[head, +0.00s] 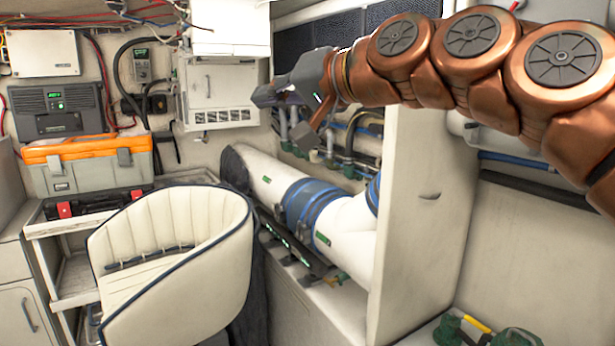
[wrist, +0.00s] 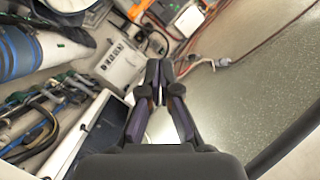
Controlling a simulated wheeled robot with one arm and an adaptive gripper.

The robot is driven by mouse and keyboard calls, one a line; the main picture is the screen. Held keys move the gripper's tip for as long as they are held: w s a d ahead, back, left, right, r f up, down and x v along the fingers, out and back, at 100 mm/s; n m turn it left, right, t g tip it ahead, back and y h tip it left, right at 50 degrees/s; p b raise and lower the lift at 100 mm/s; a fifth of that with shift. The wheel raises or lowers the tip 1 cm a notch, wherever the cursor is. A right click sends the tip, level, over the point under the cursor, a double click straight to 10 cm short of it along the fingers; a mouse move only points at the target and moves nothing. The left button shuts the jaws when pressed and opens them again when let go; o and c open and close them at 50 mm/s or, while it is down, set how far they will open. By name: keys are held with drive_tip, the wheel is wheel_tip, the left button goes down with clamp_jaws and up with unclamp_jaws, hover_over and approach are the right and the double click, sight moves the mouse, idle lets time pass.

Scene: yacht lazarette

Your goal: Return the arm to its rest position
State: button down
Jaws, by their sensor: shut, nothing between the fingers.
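My copper-coloured arm (head: 470,45) reaches in from the upper right of the head view and stretches leftward. My dark gripper (head: 282,108) is at its left end, raised in front of the pipe recess and above the white pipe. In the wrist view, the two fingers of my gripper (wrist: 159,80) come together near the middle. They are shut with nothing held between them. No object is seen touching the gripper.
A white pipe with blue bands (head: 312,205) runs below the gripper. A cream partition (head: 425,200) stands under the arm. A cream seat (head: 170,260), an orange-and-grey toolbox (head: 88,165) and a white wall cabinet (head: 215,92) are to the left.

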drive_tip(key=s+d+f+g+h, duration=0.2)
drive_tip(key=s+d+f+h, duration=0.15)
drive_tip(key=f, duration=0.65)
drive_tip(key=s+d+f+g+h+p, duration=0.1)
drive_tip(key=s+d+f+g+h, duration=0.2)
drive_tip(key=f, duration=0.7)
drive_tip(key=s+d+f+h, duration=0.25)
drive_tip(key=s+f, duration=0.25)
drive_tip(key=f, duration=0.5)
drive_tip(key=s+d+f+g+h, duration=0.1)
drive_tip(key=s+d+f+g, duration=0.2)
drive_tip(key=s+d+f, duration=0.4)
drive_tip(key=s+d+f+m+g+h+p, duration=0.1)
drive_tip(key=s+d+f+g+h, duration=0.1)
drive_tip(key=s+d+f, duration=0.6)
drive_tip(key=s+f+g, duration=0.1)
drive_tip(key=s, duration=0.3)
drive_tip(key=shift+s+h, duration=0.15)
drive_tip(key=shift+h, duration=0.15)
